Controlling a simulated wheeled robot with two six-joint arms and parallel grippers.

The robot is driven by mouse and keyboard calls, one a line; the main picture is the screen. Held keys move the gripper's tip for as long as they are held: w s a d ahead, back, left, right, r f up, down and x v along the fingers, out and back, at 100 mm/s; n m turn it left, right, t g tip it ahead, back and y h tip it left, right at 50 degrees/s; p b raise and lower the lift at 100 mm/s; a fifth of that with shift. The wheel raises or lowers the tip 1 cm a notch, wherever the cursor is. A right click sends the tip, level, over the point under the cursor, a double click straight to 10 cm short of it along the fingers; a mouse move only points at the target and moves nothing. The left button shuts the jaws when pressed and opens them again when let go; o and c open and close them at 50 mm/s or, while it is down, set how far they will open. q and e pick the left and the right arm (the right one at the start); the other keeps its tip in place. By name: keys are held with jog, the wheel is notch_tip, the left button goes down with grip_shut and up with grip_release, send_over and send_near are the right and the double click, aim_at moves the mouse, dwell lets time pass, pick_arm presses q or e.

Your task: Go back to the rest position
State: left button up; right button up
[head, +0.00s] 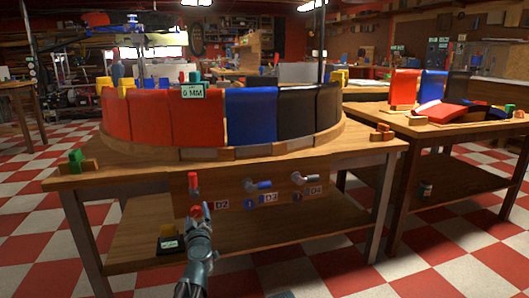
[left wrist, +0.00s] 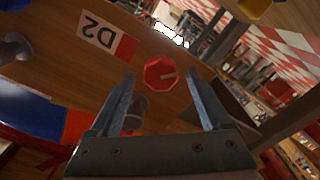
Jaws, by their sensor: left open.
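My left gripper (head: 200,212) is open in front of the table's front panel, just below the red valve handle (head: 193,184) beside the D2 label (head: 221,204). In the left wrist view the two fingers of my left gripper (left wrist: 160,100) stand apart. A red eight-sided knob (left wrist: 160,74) shows in the gap between them, apart from both fingers. The D2 label (left wrist: 98,35) lies up and left of it. Whether the knob sits level with the fingertips or beyond them I cannot tell. My right gripper is not in view.
The wooden table (head: 330,160) carries a ring of red, blue and black segments. A blue handle (head: 258,184) and a dark handle (head: 304,179) sit right of D2. A second table (head: 455,130) stands at right. Checkered floor (head: 30,240) is open at left.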

pick_arm(q)
jog(key=m, duration=0.6)
jog(key=shift+s, duration=0.45)
jog(key=shift+s+d, duration=0.25)
jog(key=shift+s, duration=0.15)
